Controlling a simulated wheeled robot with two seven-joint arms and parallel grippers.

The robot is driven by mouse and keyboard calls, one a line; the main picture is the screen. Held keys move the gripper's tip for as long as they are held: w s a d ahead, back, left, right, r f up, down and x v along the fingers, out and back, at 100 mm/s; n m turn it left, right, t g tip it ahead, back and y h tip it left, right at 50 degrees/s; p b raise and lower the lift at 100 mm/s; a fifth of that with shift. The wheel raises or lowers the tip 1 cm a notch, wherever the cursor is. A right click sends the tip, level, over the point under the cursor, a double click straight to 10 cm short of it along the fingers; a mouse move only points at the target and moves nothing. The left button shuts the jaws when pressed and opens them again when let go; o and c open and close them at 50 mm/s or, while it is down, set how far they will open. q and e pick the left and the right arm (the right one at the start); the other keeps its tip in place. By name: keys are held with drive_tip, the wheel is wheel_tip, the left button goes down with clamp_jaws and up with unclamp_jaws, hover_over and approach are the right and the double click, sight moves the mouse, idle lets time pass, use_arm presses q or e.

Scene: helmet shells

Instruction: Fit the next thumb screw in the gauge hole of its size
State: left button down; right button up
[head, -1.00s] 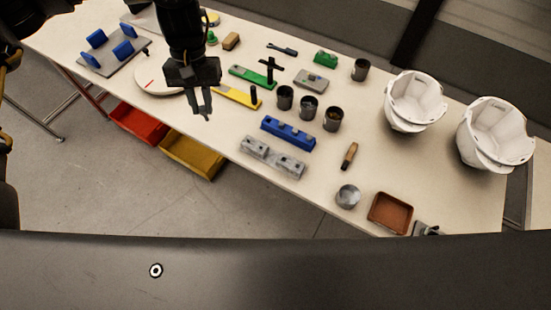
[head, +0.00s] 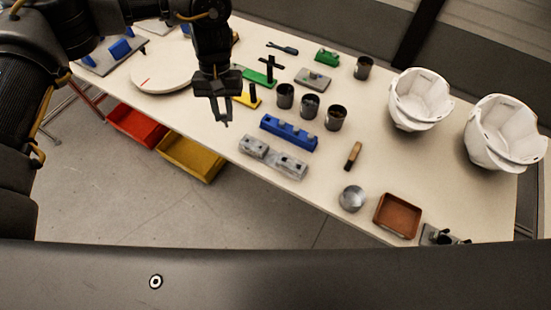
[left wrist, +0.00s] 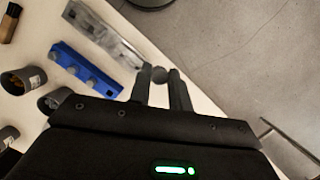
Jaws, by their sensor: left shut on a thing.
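My left gripper (head: 222,122) hangs over the table's front edge, left of the grey gauge block. In the left wrist view its fingers (left wrist: 161,84) are shut on a small dark, round-headed thumb screw (left wrist: 158,74); the fingers hide part of it. The grey gauge block (head: 272,157) lies near the front edge with dark holes in its top; it also shows in the left wrist view (left wrist: 105,34), apart from the screw. Behind it, the blue rack (head: 288,132) has several grey pieces on top, also seen in the left wrist view (left wrist: 86,69). My right gripper is not in view.
Dark cups (head: 309,105) stand behind the rack. A wooden-handled tool (head: 353,156), a silver round piece (head: 352,198) and a brown tray (head: 397,215) lie to the right. White helmet shells (head: 420,100) stand at the back right. A yellow bin (head: 190,158) is below the front edge.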

use_arm(q)
drive_tip(key=w+d+f+b, duration=0.2)
drive_tip(key=f+b, duration=0.1)
drive_tip(key=f, duration=0.2)
drive_tip(key=w+d+f+b, duration=0.2)
drive_tip(key=f+b, duration=0.1)
drive_tip(key=f, duration=0.2)
drive_tip(key=shift+f, duration=0.2)
drive_tip(key=shift+s+f, duration=0.1)
drive_tip(key=shift+f, duration=0.1)
idle(0.7)
drive_tip(key=shift+f, duration=0.4)
drive_tip(key=shift+f, duration=0.4)
idle(0.5)
drive_tip(key=shift+f, duration=0.35)
idle(0.7)
drive_tip(key=shift+r, duration=0.1)
wheel_tip(320, 180, up, 3)
drive_tip(key=p, duration=0.3)
drive_tip(key=shift+f, duration=0.2)
